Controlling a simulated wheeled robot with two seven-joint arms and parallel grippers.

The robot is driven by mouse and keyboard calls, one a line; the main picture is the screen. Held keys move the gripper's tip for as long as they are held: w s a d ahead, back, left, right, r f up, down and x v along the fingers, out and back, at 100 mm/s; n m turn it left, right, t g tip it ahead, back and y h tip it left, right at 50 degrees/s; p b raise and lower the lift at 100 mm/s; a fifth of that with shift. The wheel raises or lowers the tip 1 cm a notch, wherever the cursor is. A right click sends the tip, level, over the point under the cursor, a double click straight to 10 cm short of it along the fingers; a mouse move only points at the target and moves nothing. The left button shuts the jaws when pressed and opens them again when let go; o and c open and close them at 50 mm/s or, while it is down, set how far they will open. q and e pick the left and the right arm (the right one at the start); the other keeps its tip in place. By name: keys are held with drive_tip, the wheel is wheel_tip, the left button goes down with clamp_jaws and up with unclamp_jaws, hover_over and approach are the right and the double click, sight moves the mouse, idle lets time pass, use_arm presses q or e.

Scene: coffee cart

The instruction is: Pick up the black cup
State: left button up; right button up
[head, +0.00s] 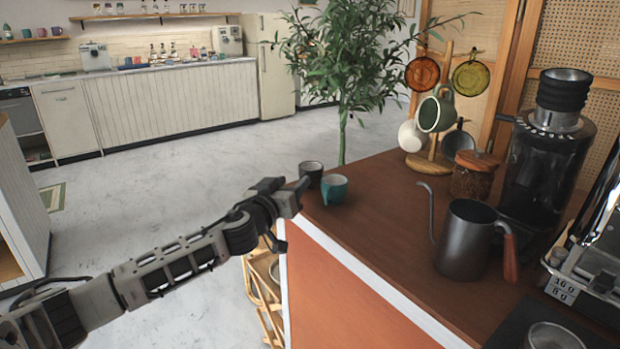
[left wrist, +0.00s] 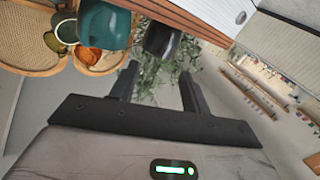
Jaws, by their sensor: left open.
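The black cup (head: 312,168) stands upright at the far left corner of the brown cart top, just behind and left of a teal cup (head: 336,189). My left gripper (head: 301,186) is at that corner, close to the black cup's near-left side, and partly overlaps it. In the left wrist view, the open left gripper (left wrist: 160,88) has nothing between its fingers. The black cup (left wrist: 162,41) shows beyond the fingertips, roughly in line with the gap, and the teal cup (left wrist: 106,27) is to its left. My right gripper is not in view.
On the cart top (head: 370,215) stand a gooseneck kettle (head: 466,240), a lidded jar (head: 474,177), a wooden mug tree (head: 432,160) and a coffee grinder (head: 550,150). A potted plant (head: 345,60) rises behind the cart. The cart top between cups and kettle is clear.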

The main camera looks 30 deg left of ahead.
use_arm(q)
drive_tip(key=w, duration=0.5)
drive_tip(key=shift+w+a+f, duration=0.1)
drive_tip(key=shift+a+f, duration=0.05)
drive_tip(key=shift+f, duration=0.2)
clamp_jaws()
